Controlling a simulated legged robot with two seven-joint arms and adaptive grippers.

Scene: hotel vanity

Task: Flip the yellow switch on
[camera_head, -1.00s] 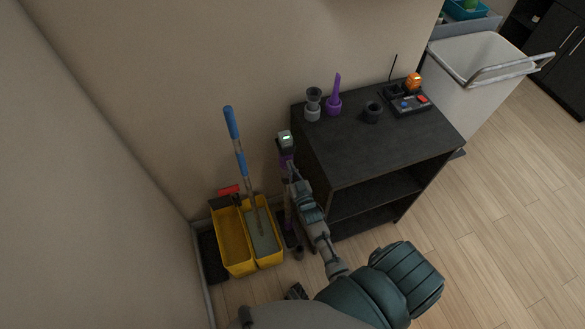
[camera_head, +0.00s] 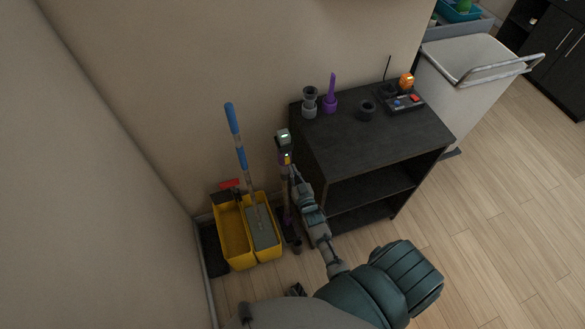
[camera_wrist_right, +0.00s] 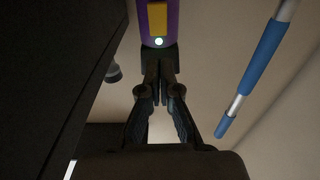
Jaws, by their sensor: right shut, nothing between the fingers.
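The yellow switch (camera_head: 288,158) is on the upper part of an upright purple stick vacuum (camera_head: 283,140) beside the black cabinet. In the right wrist view the yellow switch (camera_wrist_right: 157,18) shows as a yellow block on the purple body (camera_wrist_right: 172,28), with a small lit whitish-green light (camera_wrist_right: 158,42) below it. My right gripper (camera_head: 294,172) is just below the switch in the head view. In the wrist view its fingers (camera_wrist_right: 158,62) are together and empty, close to the vacuum body; I cannot tell whether they touch it. My left gripper is not in view.
A yellow mop bucket (camera_head: 233,232) with a blue-handled mop (camera_head: 237,135) stands left of the vacuum. The black cabinet (camera_head: 345,155) to the right carries vacuum attachments and a radio-like device (camera_head: 403,101). A white cart (camera_head: 465,85) stands behind. The floor at right is clear.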

